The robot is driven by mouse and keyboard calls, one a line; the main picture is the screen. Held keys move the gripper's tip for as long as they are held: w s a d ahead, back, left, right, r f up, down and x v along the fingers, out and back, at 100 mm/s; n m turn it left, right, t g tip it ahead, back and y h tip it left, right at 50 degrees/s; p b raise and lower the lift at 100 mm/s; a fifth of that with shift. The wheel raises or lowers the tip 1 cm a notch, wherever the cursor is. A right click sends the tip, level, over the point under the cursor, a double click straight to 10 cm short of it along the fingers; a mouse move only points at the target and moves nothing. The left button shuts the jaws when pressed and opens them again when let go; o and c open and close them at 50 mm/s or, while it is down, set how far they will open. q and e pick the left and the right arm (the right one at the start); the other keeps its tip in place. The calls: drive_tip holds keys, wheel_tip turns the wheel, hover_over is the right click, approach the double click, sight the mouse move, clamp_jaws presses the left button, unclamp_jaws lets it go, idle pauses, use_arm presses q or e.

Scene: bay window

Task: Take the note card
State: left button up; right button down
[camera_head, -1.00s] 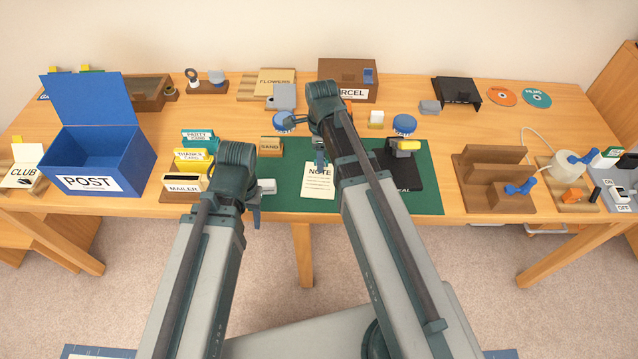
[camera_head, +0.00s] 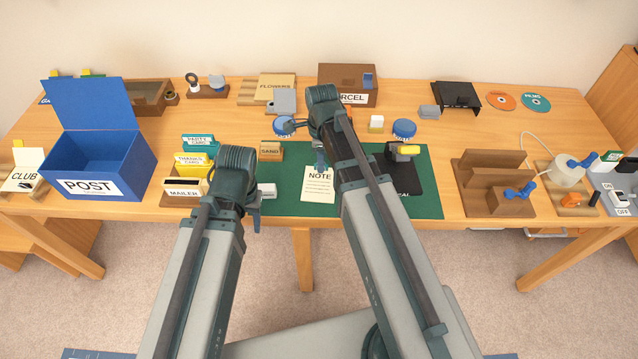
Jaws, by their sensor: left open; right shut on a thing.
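The cream note card (camera_head: 318,187), with the word NOTE at its top and lines of text, lies on or just above the green mat (camera_head: 280,204); I cannot tell which. My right gripper (camera_head: 320,168) is shut on the card's top edge, and its arm passes just right of the card. My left gripper (camera_head: 257,220) is open and empty near the table's front edge, to the left of the card. A small white-grey block (camera_head: 267,190) sits beside it on the mat's left part.
The blue POST box (camera_head: 97,165) stands open at the left. Next to it is a mailer rack with cards (camera_head: 195,160). A dark pad (camera_head: 404,174) lies right of my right arm. A wooden stand (camera_head: 492,185) is further right.

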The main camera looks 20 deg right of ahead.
drive_tip(key=shift+r+p, duration=0.7)
drive_tip(key=shift+r+p, duration=1.7)
drive_tip(key=shift+r, duration=0.05)
